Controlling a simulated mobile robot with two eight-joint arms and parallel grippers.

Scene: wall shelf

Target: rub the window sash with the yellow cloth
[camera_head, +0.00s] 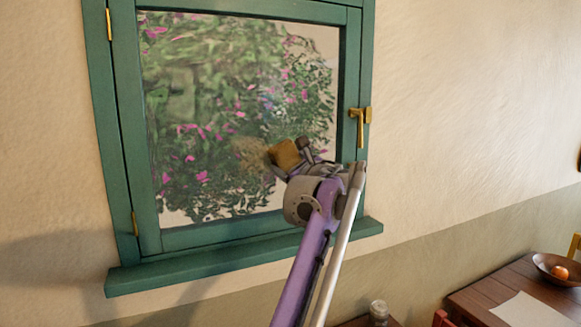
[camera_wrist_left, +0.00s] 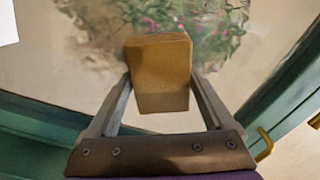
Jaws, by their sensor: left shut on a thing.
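The window sash (camera_head: 124,130) is a green frame around a glass pane, shut in the wall, with pink-flowered bushes behind it. My left gripper (camera_head: 287,158) is in front of the lower right part of the pane. It is shut on the yellow cloth (camera_head: 285,155), a folded, block-like pad. In the left wrist view the yellow cloth (camera_wrist_left: 160,75) sits between both fingers, facing the glass. I cannot tell whether the cloth touches the pane. The sash's green wood shows at both lower sides of the wrist view. My right gripper is not in view.
A brass handle (camera_head: 360,125) sticks out at the window's right side, near my left wrist. A green sill (camera_head: 240,259) juts out below. At the lower right are a wooden table (camera_head: 490,292), a bowl (camera_head: 556,270) with orange fruit, and a jar (camera_head: 378,312).

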